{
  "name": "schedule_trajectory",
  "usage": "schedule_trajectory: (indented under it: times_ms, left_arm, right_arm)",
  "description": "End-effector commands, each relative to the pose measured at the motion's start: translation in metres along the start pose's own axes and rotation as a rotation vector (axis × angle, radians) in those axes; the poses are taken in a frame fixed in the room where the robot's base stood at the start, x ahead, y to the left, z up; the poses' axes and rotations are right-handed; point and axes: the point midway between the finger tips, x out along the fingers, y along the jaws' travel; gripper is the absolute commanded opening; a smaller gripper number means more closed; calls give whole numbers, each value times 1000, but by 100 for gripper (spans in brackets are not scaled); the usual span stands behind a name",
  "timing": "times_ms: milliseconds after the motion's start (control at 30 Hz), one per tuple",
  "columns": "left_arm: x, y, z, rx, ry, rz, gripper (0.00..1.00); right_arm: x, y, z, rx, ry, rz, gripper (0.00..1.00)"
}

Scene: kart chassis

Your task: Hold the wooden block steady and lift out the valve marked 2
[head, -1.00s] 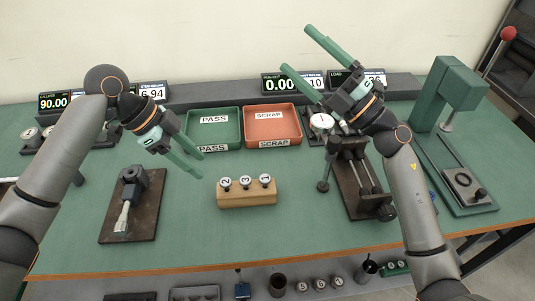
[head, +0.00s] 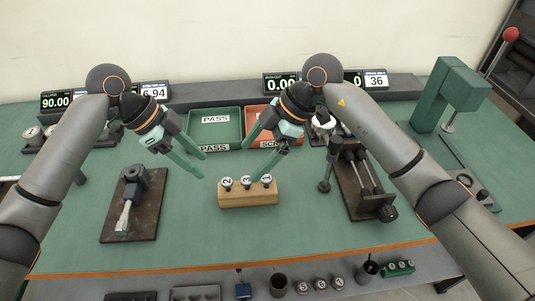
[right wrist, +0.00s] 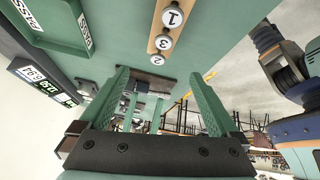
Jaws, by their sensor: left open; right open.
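The wooden block (head: 248,200) stands on the green bench in front of the trays and holds three valves with round white tops. The valve marked 2 (head: 227,182) is leftmost in the head view, beside valve 3 (head: 246,181) and valve 1 (head: 266,180). In the right wrist view, valve 2 (right wrist: 157,59) is the lowest in the picture. My left gripper (head: 201,163) is open and empty, behind and left of the block. My right gripper (head: 253,160) is open and empty, above and behind the block, apart from the valves.
Green PASS tray (head: 215,117) and red SCRAP tray (head: 258,138) lie behind the block; my right gripper partly covers the red one. A fixture on a dark plate (head: 130,222) stands left, a rail fixture (head: 370,205) right. The bench front is clear.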

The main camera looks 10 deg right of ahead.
Motion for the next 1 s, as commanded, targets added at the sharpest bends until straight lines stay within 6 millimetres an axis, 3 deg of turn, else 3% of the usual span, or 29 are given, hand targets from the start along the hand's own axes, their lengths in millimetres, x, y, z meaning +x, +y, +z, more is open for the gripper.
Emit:
schedule_trajectory:
  times_ms: [133, 367, 800, 1000]
  left_arm:
    - [0, 0, 0, 0, 0, 0, 50]
    - [0, 0, 0, 0, 0, 0, 50]
    - [0, 0, 0, 0, 0, 0, 50]
    - [0, 0, 0, 0, 0, 0, 50]
  right_arm:
    - [-4, -1, 19, 125, -129, -20, 98]
    - [4, -3, 29, 185, -184, -26, 98]
    - [83, -7, 42, 184, -180, -27, 98]
    - [108, -7, 47, 183, -181, -25, 98]
